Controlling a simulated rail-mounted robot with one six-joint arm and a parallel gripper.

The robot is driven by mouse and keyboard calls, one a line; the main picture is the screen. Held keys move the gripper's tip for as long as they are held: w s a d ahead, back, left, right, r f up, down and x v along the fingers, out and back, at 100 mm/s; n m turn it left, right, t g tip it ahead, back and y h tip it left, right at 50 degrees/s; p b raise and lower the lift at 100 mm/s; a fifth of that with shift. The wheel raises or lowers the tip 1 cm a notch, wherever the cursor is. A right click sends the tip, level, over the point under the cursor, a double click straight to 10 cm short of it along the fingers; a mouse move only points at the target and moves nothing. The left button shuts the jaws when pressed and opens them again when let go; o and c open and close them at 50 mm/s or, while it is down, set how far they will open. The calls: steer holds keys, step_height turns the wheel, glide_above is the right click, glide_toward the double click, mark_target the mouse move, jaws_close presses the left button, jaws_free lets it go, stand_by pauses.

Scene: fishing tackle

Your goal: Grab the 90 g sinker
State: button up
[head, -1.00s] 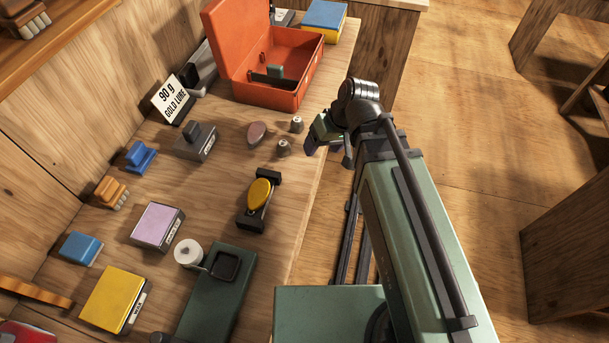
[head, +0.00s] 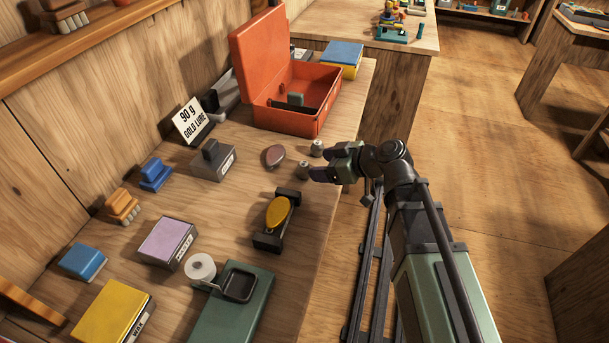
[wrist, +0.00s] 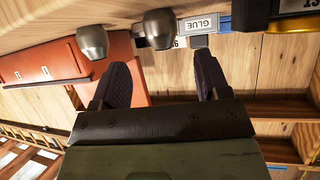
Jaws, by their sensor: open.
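Two small grey sinkers stand on the workbench near its right edge: a far sinker (head: 317,148) and a near sinker (head: 303,170). Their markings are too small to read, so I cannot tell which is 90 g. My gripper (head: 326,165) is open and empty, low at the bench edge, with its fingers pointing at the near sinker. In the wrist view, which is upside down, the gripper (wrist: 162,80) has its fingers apart. The near sinker (wrist: 160,28) shows ahead of the gap, and the far sinker (wrist: 92,40) lies off to the left.
A sign (head: 192,121) reads 90 g GOLD LURE. A gold lure (head: 278,212) rests on a black stand in front. An open orange tackle box (head: 290,121) stands behind. Bare wood lies between these.

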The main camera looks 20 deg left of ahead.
mark_target(309, 165)
steer(key=b+x, duration=0.2)
steer(key=x, duration=0.3)
steer(key=shift+s+f, duration=0.15)
steer(key=shift+f, duration=0.05)
steer(key=shift+a, duration=0.3)
steer(key=shift+r, duration=0.1)
steer(key=c, duration=1.1)
steer(key=shift+c, duration=0.2)
steer(key=shift+r, duration=0.1)
step_height(309, 165, up, 20)
steer(key=p, duration=2)
